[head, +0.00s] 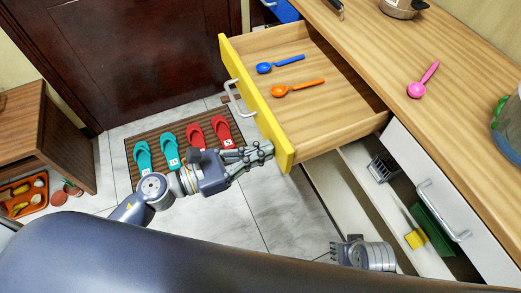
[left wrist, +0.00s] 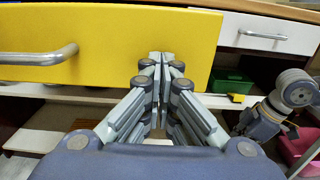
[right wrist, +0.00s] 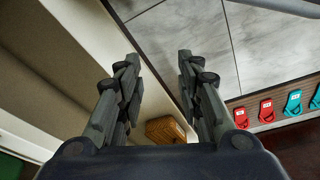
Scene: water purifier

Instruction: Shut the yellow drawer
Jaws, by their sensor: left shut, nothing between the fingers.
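The yellow drawer (head: 262,110) is pulled out from under the wooden counter. A blue spoon (head: 280,64) and an orange spoon (head: 298,88) lie inside it. My left gripper (head: 268,149) is shut and empty, with its fingertips at the outer face of the yellow front, near its right end. In the left wrist view the fingertips (left wrist: 161,60) overlap the yellow front (left wrist: 115,32), right of its metal handle (left wrist: 40,56); whether they touch is hard to tell. My right gripper (head: 347,250) is low, below the drawer; in the right wrist view its fingers (right wrist: 158,62) are apart and empty.
A white drawer front (head: 440,195) is right of the yellow drawer. Open shelving below holds a rack (head: 382,168), a green item (head: 432,228) and a yellow sponge (head: 416,239). Slippers lie on a mat (head: 178,150) on the tiled floor. A pink spoon (head: 417,88) lies on the counter.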

